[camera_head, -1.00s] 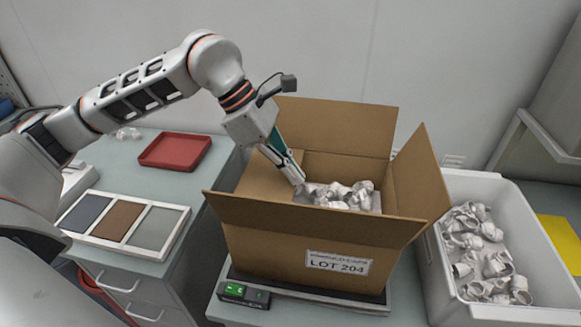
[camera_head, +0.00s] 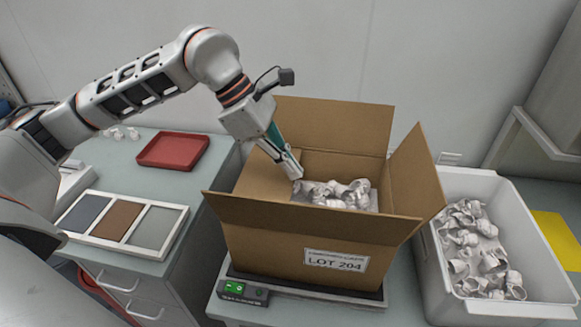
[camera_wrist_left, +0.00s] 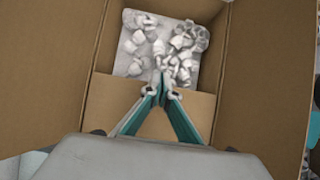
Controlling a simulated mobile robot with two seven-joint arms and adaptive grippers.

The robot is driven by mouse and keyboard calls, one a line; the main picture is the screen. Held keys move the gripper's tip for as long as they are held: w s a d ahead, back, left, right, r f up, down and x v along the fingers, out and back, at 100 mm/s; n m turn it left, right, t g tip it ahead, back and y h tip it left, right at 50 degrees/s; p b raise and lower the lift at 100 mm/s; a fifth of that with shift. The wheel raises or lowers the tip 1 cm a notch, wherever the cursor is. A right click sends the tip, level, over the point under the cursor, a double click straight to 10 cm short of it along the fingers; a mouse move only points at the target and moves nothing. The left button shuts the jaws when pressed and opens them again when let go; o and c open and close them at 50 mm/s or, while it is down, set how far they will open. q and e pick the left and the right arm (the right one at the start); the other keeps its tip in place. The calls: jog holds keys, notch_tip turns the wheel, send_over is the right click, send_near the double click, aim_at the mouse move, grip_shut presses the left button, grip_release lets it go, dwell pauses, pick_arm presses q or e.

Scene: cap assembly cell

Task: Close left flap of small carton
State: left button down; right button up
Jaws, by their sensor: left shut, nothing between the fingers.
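The small carton (camera_head: 250,245) is brown, carries a LOT 204 label and holds white caps (camera_head: 345,195). Its left flap (camera_head: 258,180) is folded inward over the left part of the opening; it also shows in the left wrist view (camera_wrist_left: 112,98). The back flap (camera_head: 335,125), right flap (camera_head: 415,180) and front flap (camera_head: 310,218) stand open. My left gripper (camera_head: 297,178) is shut and empty, pointing down at the flap's inner edge beside the caps. Its tips also show in the left wrist view (camera_wrist_left: 163,88). Contact with the flap cannot be told. My right gripper is out of view.
The carton stands on a scale with a green display (camera_head: 236,289). A grey bin (camera_head: 432,262) of white caps stands close at right. A red tray (camera_head: 173,152) and a three-panel sample board (camera_head: 124,221) lie on the left bench.

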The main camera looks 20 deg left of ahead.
aim_at(261, 179)
pick_arm(q)
jog(key=v, duration=1.2)
